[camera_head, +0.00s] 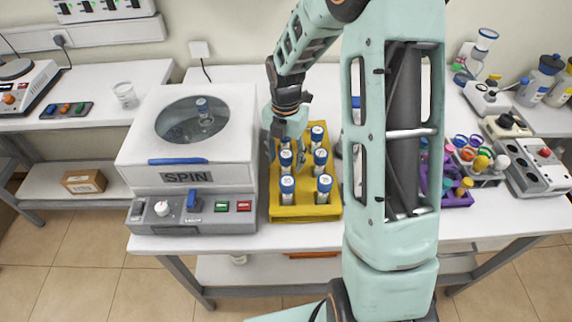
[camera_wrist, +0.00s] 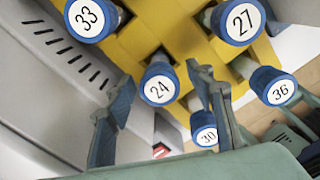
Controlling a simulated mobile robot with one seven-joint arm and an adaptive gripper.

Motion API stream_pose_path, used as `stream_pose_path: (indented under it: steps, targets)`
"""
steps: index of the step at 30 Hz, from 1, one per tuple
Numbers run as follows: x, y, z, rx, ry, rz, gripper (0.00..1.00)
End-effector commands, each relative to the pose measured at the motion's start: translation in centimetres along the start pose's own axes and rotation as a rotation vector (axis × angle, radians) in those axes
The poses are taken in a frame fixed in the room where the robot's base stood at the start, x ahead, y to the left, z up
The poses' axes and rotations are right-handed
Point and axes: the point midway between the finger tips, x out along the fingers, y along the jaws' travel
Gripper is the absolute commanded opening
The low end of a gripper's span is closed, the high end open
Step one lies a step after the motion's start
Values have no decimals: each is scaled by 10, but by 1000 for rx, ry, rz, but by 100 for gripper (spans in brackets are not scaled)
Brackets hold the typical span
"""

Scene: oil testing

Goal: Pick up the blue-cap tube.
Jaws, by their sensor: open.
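Several blue-cap tubes stand in a yellow rack (camera_head: 308,212), with white numbered labels on the caps. In the wrist view I see tube 24 (camera_wrist: 159,85), tube 33 (camera_wrist: 88,18), tube 27 (camera_wrist: 240,20), tube 36 (camera_wrist: 273,85) and tube 30 (camera_wrist: 204,130). My gripper (camera_wrist: 163,80) is open and empty, and points down over the rack. Tube 24's cap appears between its two fingers; I cannot tell the height gap. In the head view my gripper is over the rack's left side, and my wrist hides part of the rack's back left.
Right of my arm are a purple rack (camera_head: 458,198) and a grey control box (camera_head: 532,166). The table behind the rack is partly clear.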

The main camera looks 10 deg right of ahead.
Motion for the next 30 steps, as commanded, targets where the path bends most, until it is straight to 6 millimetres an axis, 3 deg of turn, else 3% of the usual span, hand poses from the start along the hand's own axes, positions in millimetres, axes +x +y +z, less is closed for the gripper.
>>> stream_pose_path:
  steps: [5, 17, 25, 30]
  targets:
    - [0, 0, 0, 1, -1, 0, 48]
    - [0, 0, 0, 1, -1, 0, 4]
    - [-4, 0, 1, 1, -2, 2, 3]
    - [-27, 0, 2, 2, -6, 4, 3]
